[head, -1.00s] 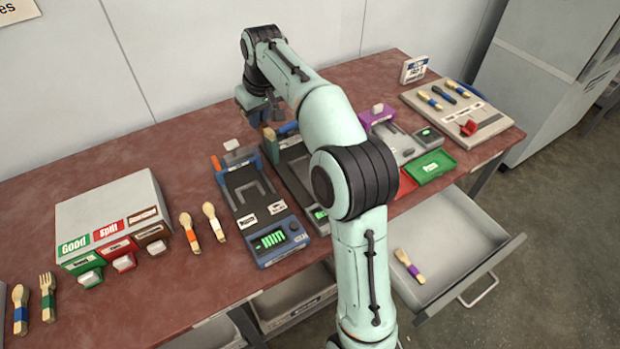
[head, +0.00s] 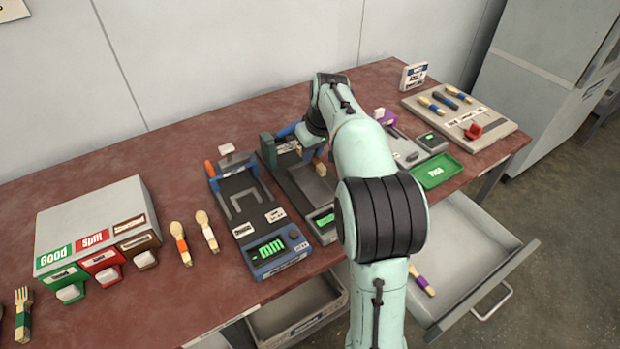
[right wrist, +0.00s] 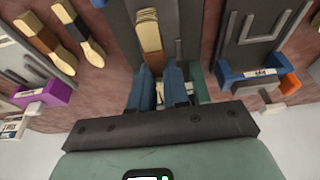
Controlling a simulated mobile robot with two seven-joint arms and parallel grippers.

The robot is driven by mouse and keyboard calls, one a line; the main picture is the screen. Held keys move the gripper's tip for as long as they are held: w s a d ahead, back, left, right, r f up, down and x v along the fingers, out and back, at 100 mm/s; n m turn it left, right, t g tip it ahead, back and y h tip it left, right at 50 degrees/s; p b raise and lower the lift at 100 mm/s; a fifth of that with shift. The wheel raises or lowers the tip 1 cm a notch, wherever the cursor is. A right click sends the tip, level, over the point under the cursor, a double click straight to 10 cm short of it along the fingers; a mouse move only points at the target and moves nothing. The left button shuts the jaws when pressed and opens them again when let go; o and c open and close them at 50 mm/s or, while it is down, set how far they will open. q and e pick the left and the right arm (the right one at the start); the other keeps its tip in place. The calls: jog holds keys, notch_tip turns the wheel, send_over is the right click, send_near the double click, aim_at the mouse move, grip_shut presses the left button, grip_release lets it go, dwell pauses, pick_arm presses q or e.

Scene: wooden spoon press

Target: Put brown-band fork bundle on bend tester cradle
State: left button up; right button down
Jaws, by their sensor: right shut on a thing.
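The brown-band fork bundle (right wrist: 150,38) is a stack of pale wooden pieces with a brown band. My right gripper (right wrist: 159,80) is shut on it, its blue fingers either side of the banded end. In the head view, the pale end of the bundle (head: 321,169) shows below my wrist, over the middle dark device (head: 300,184), which has a green post and a lit display. I take this device as the bend tester. My arm hides part of it, and I cannot tell whether the bundle touches its cradle. My left gripper is not in view.
A gauge (head: 240,208) with a green display stands left of the middle device. A purple-ended device (head: 405,150) and a green tray (head: 437,170) are to the right. A sorting box (head: 95,215) is far left. An open drawer (head: 470,245) juts out at the front right.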

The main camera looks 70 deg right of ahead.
aim_at(316, 160)
notch_tip(316, 160, down, 3)
jog(key=shift+f+b, duration=0.1)
jog(key=shift+b, duration=0.2)
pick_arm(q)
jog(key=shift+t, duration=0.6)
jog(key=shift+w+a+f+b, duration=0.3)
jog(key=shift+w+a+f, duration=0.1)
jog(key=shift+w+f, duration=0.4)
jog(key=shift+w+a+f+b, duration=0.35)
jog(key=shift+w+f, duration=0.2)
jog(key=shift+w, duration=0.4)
pick_arm(e)
jog(key=shift+f, duration=2)
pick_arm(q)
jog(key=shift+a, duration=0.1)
pick_arm(e)
jog(key=shift+f, duration=0.1)
jog(key=c, duration=1.1)
grip_release()
jog(key=shift+f, duration=0.1)
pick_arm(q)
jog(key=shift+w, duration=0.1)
